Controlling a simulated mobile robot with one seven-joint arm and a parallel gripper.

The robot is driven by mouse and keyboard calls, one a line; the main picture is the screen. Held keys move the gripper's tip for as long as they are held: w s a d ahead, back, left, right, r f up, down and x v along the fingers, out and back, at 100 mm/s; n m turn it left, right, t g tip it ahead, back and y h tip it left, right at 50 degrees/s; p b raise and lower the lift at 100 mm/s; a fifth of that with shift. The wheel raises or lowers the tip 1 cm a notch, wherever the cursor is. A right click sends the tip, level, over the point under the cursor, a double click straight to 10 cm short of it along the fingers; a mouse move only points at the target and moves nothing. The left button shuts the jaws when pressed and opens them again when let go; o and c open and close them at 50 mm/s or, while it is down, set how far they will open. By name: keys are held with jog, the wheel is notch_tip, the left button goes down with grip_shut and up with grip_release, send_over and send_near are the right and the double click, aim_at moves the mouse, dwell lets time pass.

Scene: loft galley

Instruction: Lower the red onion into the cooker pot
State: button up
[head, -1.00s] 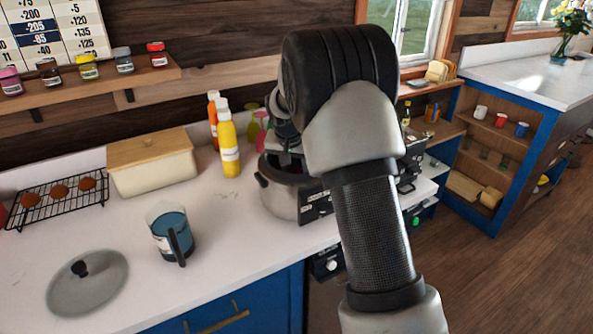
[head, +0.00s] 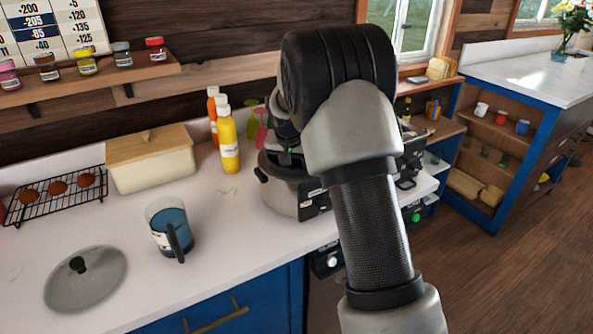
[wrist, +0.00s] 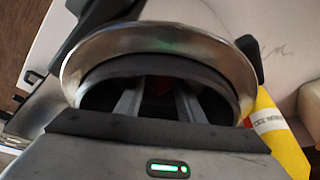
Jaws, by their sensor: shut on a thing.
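The cooker pot (head: 283,192) stands on the white counter, a steel vessel with dark handles and a black front panel. My arm partly covers it in the head view. In the wrist view its steel rim (wrist: 160,40) surrounds my gripper's fingers. My gripper (wrist: 157,92) points down into the pot's opening, fingers apart with a dark red thing between them, shut on what appears to be the red onion (wrist: 161,85). Only a small, dim patch of the onion shows; the head view hides it. I cannot tell whether it touches the pot's floor.
A grey lid (head: 86,279) and a blue-filled measuring jug (head: 169,230) lie left of the pot. A bread box (head: 152,168), a cooling rack (head: 56,197) and yellow bottle (head: 229,147) stand behind. The counter between jug and pot is clear.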

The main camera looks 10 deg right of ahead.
jog(key=shift+f, duration=0.1)
jog(key=o, duration=1.1)
jog(key=v, duration=1.7)
jog(key=s+r+n+t+y+p, duration=0.1)
jog(key=s+r+p, duration=0.1)
jog(key=s+r, duration=0.45)
jog(key=s+r+n+p, duration=0.1)
jog(key=s+r+p, duration=0.15)
jog(key=s, duration=0.65)
jog(key=s+n+p, duration=0.1)
jog(key=s, duration=0.5)
jog(key=s+n+p, duration=0.1)
jog(key=s, duration=0.4)
jog(key=s+a+f+n+y+p, duration=0.1)
jog(key=s, duration=0.5)
jog(key=shift+s+a+n+t, duration=0.1)
jog(key=shift+s+n+t, duration=0.25)
jog(key=shift+n+t, duration=0.05)
